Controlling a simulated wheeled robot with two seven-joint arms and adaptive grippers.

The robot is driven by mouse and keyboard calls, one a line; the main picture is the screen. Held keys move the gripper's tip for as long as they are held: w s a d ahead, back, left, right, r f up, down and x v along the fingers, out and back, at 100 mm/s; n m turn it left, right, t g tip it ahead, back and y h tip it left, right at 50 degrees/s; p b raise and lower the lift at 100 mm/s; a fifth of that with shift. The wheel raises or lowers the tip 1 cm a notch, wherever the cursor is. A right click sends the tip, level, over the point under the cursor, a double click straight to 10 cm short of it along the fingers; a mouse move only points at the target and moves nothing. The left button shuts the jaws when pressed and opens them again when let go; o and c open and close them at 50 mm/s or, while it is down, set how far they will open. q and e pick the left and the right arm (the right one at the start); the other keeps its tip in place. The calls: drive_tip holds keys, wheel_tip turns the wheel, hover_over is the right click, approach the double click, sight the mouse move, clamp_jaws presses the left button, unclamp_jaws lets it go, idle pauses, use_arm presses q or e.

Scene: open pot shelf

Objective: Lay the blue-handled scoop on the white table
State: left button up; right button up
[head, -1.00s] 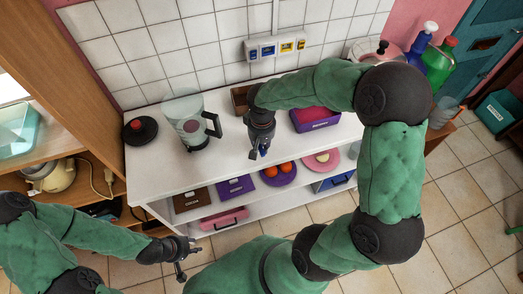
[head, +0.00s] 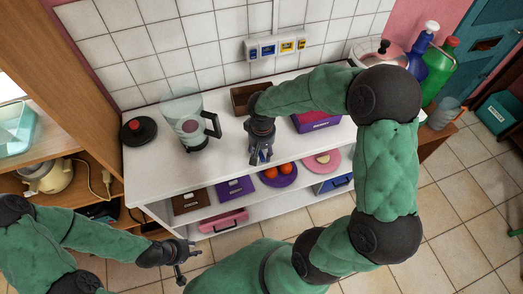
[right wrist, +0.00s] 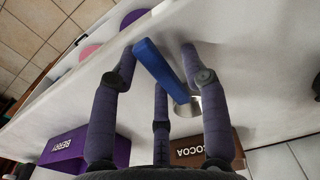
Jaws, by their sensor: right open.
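The blue-handled scoop (right wrist: 160,66) is at the white table (right wrist: 270,75), its blue handle between my right gripper's fingers and its metal bowl low against the white top. Whether the handle end touches the top, I cannot tell. In the head view the fingers mostly hide the scoop. My right gripper (head: 260,157) is open around the handle, near the front edge of the white table (head: 165,168); its spread fingers also show in the right wrist view (right wrist: 160,75). My left gripper (head: 182,262) is open and empty, low in front of the shelf unit.
A blender jug (head: 194,125) and a black-and-red lid (head: 137,126) stand left on the top. A brown COCOA box (head: 240,98) and a purple BERRY box (head: 312,121) stand behind the right gripper. Boxes and plates fill the shelf below. The top's front middle is clear.

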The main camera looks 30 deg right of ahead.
drive_tip(key=shift+r, duration=0.2)
wheel_tip(320, 180, up, 12)
drive_tip(key=p, duration=0.4)
